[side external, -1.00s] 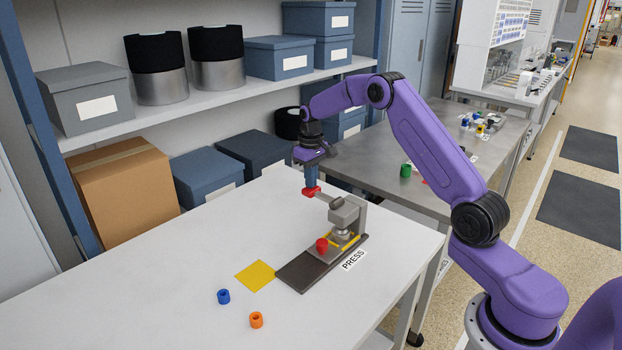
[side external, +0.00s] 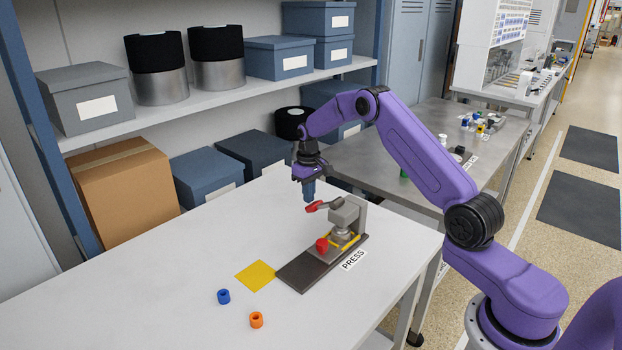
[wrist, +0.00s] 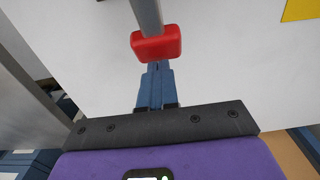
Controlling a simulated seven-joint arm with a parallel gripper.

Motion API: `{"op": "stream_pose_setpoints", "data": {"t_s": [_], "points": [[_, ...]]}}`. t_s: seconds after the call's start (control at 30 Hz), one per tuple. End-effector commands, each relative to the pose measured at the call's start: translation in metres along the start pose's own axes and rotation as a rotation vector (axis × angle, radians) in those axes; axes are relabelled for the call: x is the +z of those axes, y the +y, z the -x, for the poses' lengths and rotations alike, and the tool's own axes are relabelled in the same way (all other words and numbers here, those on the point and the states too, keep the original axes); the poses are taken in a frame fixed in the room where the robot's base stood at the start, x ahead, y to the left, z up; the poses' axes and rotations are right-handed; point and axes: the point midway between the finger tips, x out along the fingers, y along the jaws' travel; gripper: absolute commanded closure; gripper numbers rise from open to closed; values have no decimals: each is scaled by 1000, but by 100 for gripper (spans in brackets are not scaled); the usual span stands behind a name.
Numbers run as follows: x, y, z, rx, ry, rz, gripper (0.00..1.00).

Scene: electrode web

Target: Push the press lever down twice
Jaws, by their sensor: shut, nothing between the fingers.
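The press (side external: 345,218) is a grey frame on a dark base at the front right of the white table. Its lever ends in a red knob (side external: 316,206) and lies close to level, the knob a little lower than the pivot. My gripper (side external: 309,198) is shut and empty, pointing down at the outer end of the knob. In the wrist view the knob (wrist: 157,44) appears right at the fingertips (wrist: 156,66); I cannot tell whether they touch. A red cylinder (side external: 322,245) sits on the press base.
A yellow square (side external: 255,275) lies left of the press base. A blue ring (side external: 224,297) and an orange ring (side external: 256,320) stand near the table's front. The left part of the white table is clear. Shelves with boxes stand behind.

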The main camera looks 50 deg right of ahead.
Motion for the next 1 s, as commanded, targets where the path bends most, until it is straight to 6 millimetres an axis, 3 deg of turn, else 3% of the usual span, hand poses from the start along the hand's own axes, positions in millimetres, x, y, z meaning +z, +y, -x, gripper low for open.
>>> {"op": "stream_pose_setpoints", "data": {"t_s": [0.4, 1.0], "points": [[4, 0, -20, 0, -2, 1, 100], [9, -1, -25, -3, -14, 0, 100]]}}
